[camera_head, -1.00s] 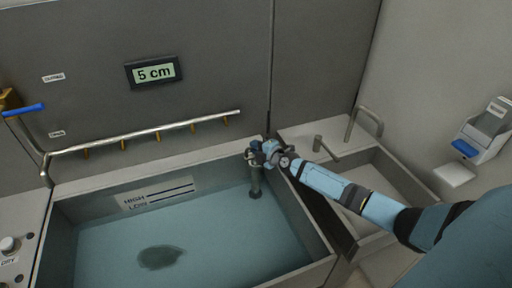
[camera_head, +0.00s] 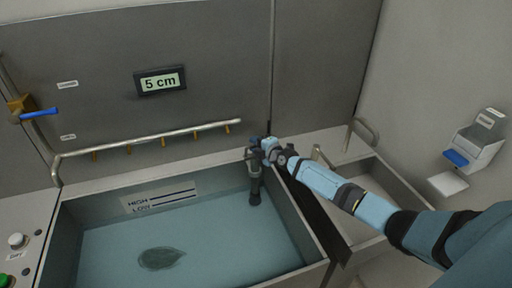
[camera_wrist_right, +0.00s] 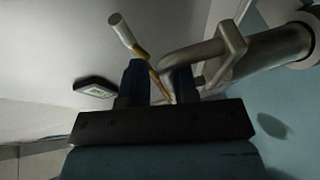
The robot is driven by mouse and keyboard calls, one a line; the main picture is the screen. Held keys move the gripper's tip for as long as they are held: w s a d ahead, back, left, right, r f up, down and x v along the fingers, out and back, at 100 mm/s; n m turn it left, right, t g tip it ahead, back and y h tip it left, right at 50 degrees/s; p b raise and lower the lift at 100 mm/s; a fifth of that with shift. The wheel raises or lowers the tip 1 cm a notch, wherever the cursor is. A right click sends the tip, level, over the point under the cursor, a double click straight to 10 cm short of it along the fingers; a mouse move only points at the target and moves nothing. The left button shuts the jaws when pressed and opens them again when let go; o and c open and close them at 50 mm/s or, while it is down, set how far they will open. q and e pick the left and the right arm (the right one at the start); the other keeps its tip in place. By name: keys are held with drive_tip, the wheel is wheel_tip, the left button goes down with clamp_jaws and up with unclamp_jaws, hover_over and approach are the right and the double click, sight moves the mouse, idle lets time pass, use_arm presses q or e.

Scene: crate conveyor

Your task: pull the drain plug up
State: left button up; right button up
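The drain plug (camera_head: 255,187) is an upright pipe in the back right corner of the water-filled tank (camera_head: 315,277). It is grey above and dark at its lower end. My right gripper (camera_head: 257,150) is at its top and partly hides it. In the right wrist view, a bent metal handle (camera_wrist_right: 193,52) on the pipe (camera_wrist_right: 265,55) reaches over to the right-hand finger of my right gripper (camera_wrist_right: 158,82). The fingers are apart, with a visible gap; part of the handle dips behind or between them. My left gripper is not in view.
A display (camera_head: 160,81) reads "5 cm". A spray pipe (camera_head: 150,139) with brass nozzles runs along the back wall. A blue-handled valve (camera_head: 38,114) is at left. A dark leaf-like shape (camera_head: 161,258) shows in the water. A second sink with a tap (camera_head: 362,131) lies at right.

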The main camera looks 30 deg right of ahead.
drive_tip(key=shift+o, duration=0.5)
drive_tip(key=shift+r, duration=0.1)
drive_tip(key=shift+s, duration=0.1)
drive_tip(key=shift+s, duration=0.2)
drive_tip(key=v, duration=1.3)
drive_tip(key=shift+p, duration=0.4)
drive_tip(key=shift+s, duration=0.15)
